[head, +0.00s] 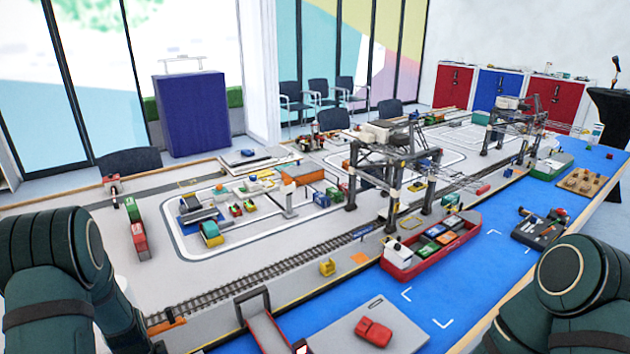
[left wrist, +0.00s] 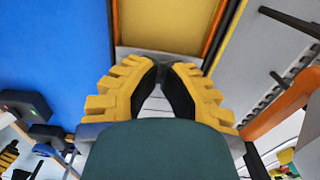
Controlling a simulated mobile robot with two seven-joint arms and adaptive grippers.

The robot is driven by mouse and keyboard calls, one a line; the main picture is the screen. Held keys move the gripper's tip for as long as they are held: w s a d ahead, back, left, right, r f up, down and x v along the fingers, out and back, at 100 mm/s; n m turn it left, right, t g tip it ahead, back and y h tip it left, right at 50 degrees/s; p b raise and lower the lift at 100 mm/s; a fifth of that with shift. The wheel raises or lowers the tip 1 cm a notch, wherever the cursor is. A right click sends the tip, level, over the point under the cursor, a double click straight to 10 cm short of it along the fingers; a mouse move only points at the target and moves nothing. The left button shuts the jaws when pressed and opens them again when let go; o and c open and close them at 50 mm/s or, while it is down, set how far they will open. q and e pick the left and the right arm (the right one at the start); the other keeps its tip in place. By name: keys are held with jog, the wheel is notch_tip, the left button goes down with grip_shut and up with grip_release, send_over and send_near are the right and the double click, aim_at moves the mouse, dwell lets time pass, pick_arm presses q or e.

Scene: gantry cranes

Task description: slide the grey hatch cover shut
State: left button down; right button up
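A flat grey plate (head: 335,337) with a dark handle-like loop lies at the bottom centre of the head view; it may be the hatch cover, but I cannot be sure. My left gripper (left wrist: 167,68) shows yellow ribbed fingers with black pads in the left wrist view. Its tips come together in front of a pale grey surface (left wrist: 138,55). Whether anything thin is between the tips is hidden. Beyond them is a yellow panel (left wrist: 165,25) with orange edges. My left gripper is outside the head view, and my right gripper is not visible.
A red block (head: 373,332) rests on the grey plate. A narrow grey ramp-like piece (head: 266,333) with a dark frame lies left of it. A red ship (head: 430,257) with containers stands on the blue surface (head: 480,278), beside gantry cranes (head: 390,165). A rail track (head: 270,272) crosses the quay.

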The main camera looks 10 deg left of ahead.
pick_arm(q)
jog(key=shift+s+a+b, duration=0.7)
jog(key=shift+s+a, duration=0.65)
jog(key=shift+a, duration=0.3)
jog(key=shift+s+a+b, duration=0.7)
jog(key=shift+s+a, duration=0.65)
jog(key=shift+a, duration=0.25)
jog(key=shift+s+a+b, duration=1)
jog(key=shift+s+a, duration=0.55)
jog(key=shift+a, duration=0.3)
jog(key=shift+d, duration=0.1)
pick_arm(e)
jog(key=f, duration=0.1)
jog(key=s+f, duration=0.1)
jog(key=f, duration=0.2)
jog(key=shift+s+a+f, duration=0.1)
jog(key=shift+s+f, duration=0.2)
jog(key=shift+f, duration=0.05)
pick_arm(q)
jog(key=shift+w, duration=0.1)
jog(key=shift+w+d+r, duration=0.2)
jog(key=shift+w+d, duration=0.1)
jog(key=shift+d, duration=0.15)
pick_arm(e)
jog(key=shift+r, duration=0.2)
pick_arm(q)
jog(key=shift+p, duration=0.3)
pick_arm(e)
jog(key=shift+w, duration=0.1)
